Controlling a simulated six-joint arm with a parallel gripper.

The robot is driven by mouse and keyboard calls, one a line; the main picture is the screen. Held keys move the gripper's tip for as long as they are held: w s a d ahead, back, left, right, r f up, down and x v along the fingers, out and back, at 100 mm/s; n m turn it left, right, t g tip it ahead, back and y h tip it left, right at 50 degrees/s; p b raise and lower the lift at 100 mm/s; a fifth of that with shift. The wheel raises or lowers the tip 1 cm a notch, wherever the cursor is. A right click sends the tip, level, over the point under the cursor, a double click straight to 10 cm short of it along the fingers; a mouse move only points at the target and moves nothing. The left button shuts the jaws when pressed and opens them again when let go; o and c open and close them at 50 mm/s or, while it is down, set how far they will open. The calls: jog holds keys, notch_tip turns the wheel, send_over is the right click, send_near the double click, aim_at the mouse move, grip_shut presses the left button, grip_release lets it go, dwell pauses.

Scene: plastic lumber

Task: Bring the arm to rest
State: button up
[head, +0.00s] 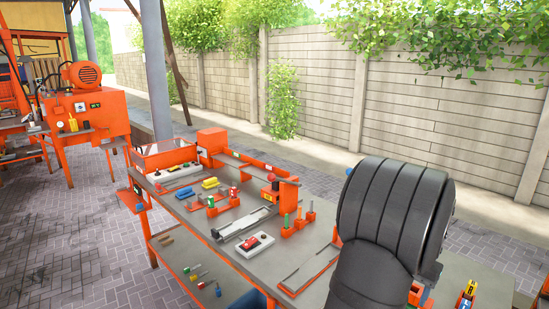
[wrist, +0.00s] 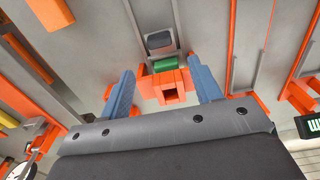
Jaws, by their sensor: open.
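My gripper (wrist: 163,70) shows in the wrist view as two blue fingers set wide apart, with nothing held. Beyond and between the fingertips is an orange block with a square hole (wrist: 174,92), with a green piece (wrist: 165,65) just behind it. I cannot tell how far below the fingers the block is. In the head view my large black arm link fills the right foreground, and my gripper cannot be made out there.
The orange-framed grey workbench (head: 265,272) carries a metal rail fixture (head: 243,224), a red-and-white device (head: 254,243), yellow blocks (head: 210,183) and orange holders (head: 286,228). A lower shelf holds small tools. An orange machine (head: 100,112) stands left. A block wall (head: 310,90) runs behind.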

notch_tip(320, 180, down, 9)
jog(key=shift+r, duration=0.2)
jog(key=shift+a, duration=0.1)
